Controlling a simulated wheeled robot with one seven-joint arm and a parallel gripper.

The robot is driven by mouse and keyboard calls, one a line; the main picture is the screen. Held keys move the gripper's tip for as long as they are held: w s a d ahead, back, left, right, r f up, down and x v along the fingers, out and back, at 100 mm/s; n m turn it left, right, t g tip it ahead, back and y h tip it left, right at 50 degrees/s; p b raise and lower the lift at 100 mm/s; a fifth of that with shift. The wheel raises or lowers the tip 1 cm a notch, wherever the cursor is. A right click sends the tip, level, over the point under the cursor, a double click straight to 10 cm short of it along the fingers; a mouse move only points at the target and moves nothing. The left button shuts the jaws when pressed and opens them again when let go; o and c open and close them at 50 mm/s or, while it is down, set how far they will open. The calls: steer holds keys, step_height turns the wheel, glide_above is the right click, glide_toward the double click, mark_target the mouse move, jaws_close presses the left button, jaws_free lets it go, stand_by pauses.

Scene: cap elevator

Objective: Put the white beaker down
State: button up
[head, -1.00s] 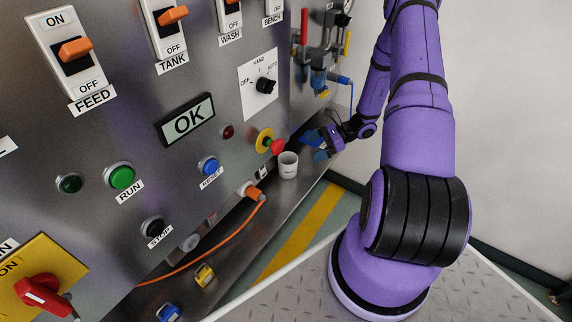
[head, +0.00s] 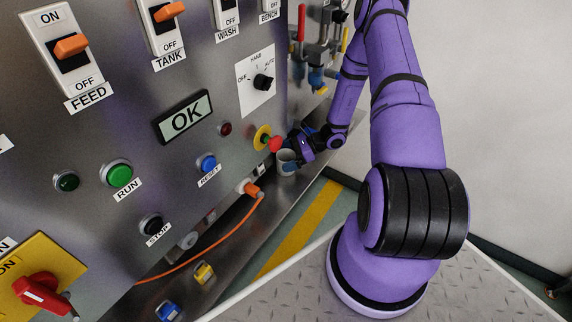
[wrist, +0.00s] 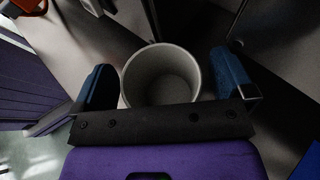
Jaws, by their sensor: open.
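The white beaker (head: 287,164) stands upright on the steel ledge below the control panel, just under the red mushroom button. In the wrist view the beaker (wrist: 160,76) sits between the two blue fingers, its open rim facing the camera and its inside empty. My gripper (wrist: 165,88) is open around the beaker, with a gap at the right finger; the left finger is close to the beaker's side. In the head view my gripper (head: 290,150) reaches in from the right and covers part of the beaker's top.
The red mushroom button (head: 275,144) on its yellow ring is very close to my gripper. An orange plug (head: 251,189) with a cable is left of the beaker. Yellow (head: 204,273) and blue (head: 168,311) connectors lie lower left. Valves and pipes (head: 318,55) are at the back right.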

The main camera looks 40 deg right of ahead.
steer(key=shift+c, duration=0.5)
steer(key=c, duration=0.9)
steer(key=shift+r, duration=0.75)
steer(key=s+a+r, duration=0.1)
steer(key=s, duration=0.4)
steer(key=s+a+r, duration=0.1)
steer(key=s, duration=0.4)
steer(key=s+a+r, duration=0.1)
steer(key=s+a, duration=0.1)
steer(key=s, duration=0.3)
steer(key=shift+s+r, duration=0.25)
